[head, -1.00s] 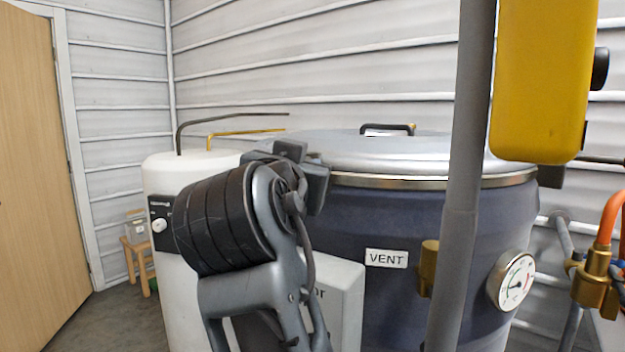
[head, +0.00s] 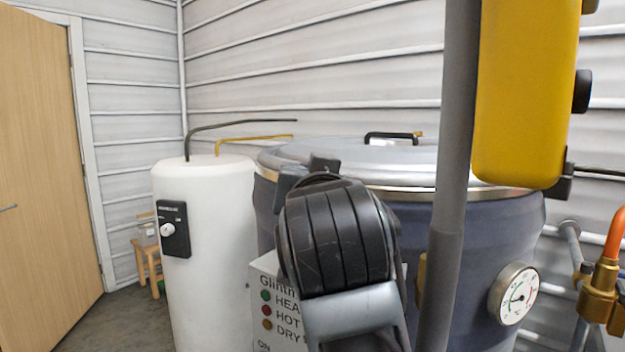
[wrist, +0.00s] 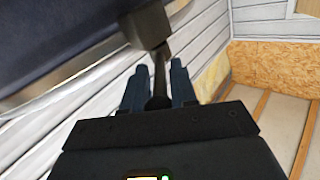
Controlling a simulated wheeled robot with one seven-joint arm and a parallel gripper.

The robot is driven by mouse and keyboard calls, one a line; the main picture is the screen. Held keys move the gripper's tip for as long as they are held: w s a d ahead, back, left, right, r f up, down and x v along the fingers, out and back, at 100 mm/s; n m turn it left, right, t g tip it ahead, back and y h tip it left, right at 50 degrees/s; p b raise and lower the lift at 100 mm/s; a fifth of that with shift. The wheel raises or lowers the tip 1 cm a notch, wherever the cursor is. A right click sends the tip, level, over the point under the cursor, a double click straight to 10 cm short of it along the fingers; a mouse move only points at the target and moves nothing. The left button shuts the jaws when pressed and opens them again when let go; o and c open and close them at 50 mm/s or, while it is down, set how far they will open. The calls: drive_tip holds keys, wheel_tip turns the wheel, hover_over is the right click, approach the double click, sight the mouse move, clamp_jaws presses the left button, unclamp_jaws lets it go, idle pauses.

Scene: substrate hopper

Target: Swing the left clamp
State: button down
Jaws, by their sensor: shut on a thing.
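The left clamp shows in the wrist view as a dark block (wrist: 147,28) at the rim of the blue vessel, with a thin dark lever (wrist: 160,68) running from it. My gripper (wrist: 158,86) has its two blue-grey fingers on either side of this lever and is shut on it. In the head view the dark blue vessel (head: 470,235) with its grey lid (head: 350,160) stands behind my arm. Dark grey pieces show at the lid's left edge above my wrist; I cannot tell clamp from fingers there. My wrist hides much of the vessel's front.
A white tank (head: 205,290) stands left of the vessel. A control box (head: 268,320) with coloured lamps is partly behind my arm. A grey post (head: 450,170), a yellow case (head: 520,90) and a dial gauge (head: 513,294) are on the right. Open floor lies by the door (head: 45,170).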

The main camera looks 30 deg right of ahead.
drive_tip(key=c, duration=1.1)
unclamp_jaws()
drive_tip(key=shift+b+v, duration=0.65)
drive_tip(key=shift+v, duration=3.2)
